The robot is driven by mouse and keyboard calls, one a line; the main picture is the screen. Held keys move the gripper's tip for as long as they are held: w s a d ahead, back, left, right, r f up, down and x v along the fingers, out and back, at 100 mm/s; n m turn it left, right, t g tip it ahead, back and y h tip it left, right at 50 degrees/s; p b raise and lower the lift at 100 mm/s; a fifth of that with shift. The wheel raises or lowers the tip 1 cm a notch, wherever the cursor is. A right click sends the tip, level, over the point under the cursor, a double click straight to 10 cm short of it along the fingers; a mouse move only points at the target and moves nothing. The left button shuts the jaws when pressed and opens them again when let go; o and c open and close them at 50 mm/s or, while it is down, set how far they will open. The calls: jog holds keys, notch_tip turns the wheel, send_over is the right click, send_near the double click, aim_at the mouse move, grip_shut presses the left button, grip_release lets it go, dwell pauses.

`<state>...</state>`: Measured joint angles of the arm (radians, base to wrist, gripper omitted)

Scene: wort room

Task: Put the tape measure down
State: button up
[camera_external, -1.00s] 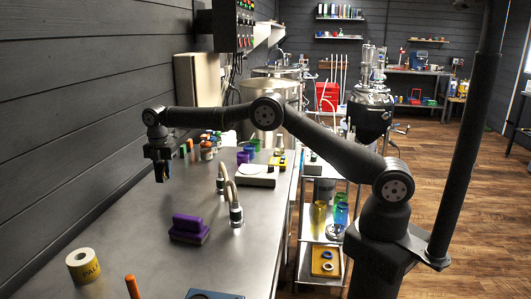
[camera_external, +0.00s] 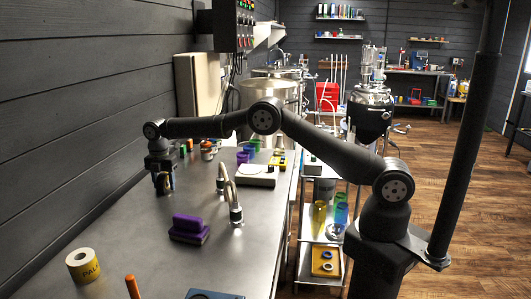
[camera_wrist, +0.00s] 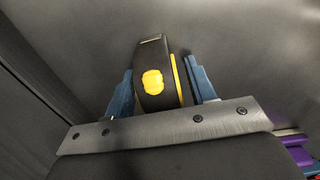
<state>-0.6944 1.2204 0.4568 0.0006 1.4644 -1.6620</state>
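The tape measure (camera_wrist: 151,82) is black with a yellow button and a yellow stripe. In the external view my gripper (camera_external: 164,184) points down, low over the left part of the steel bench (camera_external: 130,235). The tape measure is small and dark there. Whether its underside touches the bench I cannot tell.
A purple block-like object (camera_external: 189,228) and a curved metal tap (camera_external: 229,200) stand to the right of my gripper. A tape roll (camera_external: 83,265) and an orange-topped item (camera_external: 132,287) are at the front. Several small coloured items stand behind. The bench between is clear.

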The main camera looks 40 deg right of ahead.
aim_at(162, 174)
notch_tip(162, 174, up, 12)
jog(key=shift+r, duration=0.2)
dwell(0.4)
jog(key=shift+f, duration=0.1)
jog(key=shift+f, duration=4)
